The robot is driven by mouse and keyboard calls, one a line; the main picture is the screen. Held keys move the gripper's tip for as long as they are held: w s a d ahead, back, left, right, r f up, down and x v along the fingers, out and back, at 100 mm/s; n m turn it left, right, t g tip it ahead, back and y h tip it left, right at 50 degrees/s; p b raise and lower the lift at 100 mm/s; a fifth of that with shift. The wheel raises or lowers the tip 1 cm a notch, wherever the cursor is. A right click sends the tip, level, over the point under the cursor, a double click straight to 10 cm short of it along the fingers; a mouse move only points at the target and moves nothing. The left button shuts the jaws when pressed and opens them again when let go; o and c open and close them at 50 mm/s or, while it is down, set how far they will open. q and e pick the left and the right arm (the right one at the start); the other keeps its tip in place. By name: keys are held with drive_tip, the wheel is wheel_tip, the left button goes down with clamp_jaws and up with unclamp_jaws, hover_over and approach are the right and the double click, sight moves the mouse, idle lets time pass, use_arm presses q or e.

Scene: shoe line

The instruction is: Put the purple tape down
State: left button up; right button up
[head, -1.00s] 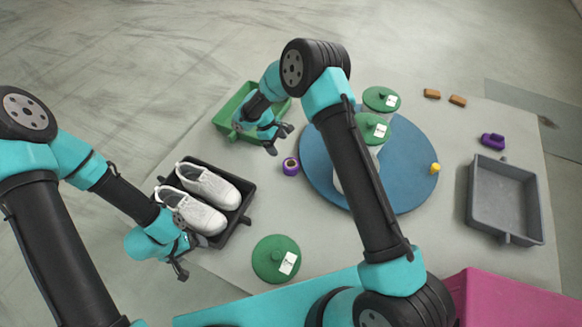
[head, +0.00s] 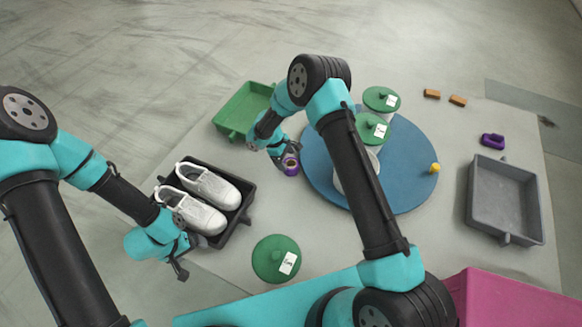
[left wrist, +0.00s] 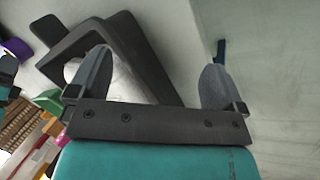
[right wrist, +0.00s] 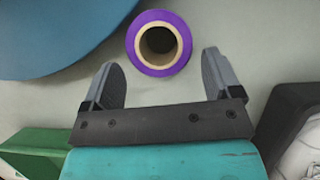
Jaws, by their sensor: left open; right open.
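The purple tape (head: 291,170) stands on the table just left of the blue disc. It also shows in the right wrist view (right wrist: 134,52), end-on, as a purple roll with a tan core. My right gripper (head: 286,159) is open at the tape. In the right wrist view the tape lies just beyond and between the fingertips (right wrist: 165,65), and I see no finger closed on it. My left gripper (head: 184,262) is open and empty beside the black tray's front corner; its spread fingers show in the left wrist view (left wrist: 158,70).
A black tray (head: 237,226) holds white shoes (head: 205,187). A green tray (head: 237,112) lies behind it. A green lid (head: 275,258) lies in front. A grey tray (head: 505,200) is at right.

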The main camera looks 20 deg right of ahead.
sight(290, 165)
drive_tip(key=x, duration=0.4)
drive_tip(key=shift+s+d+f, duration=0.1)
drive_tip(key=shift+f, duration=0.15)
drive_tip(key=c, duration=0.7)
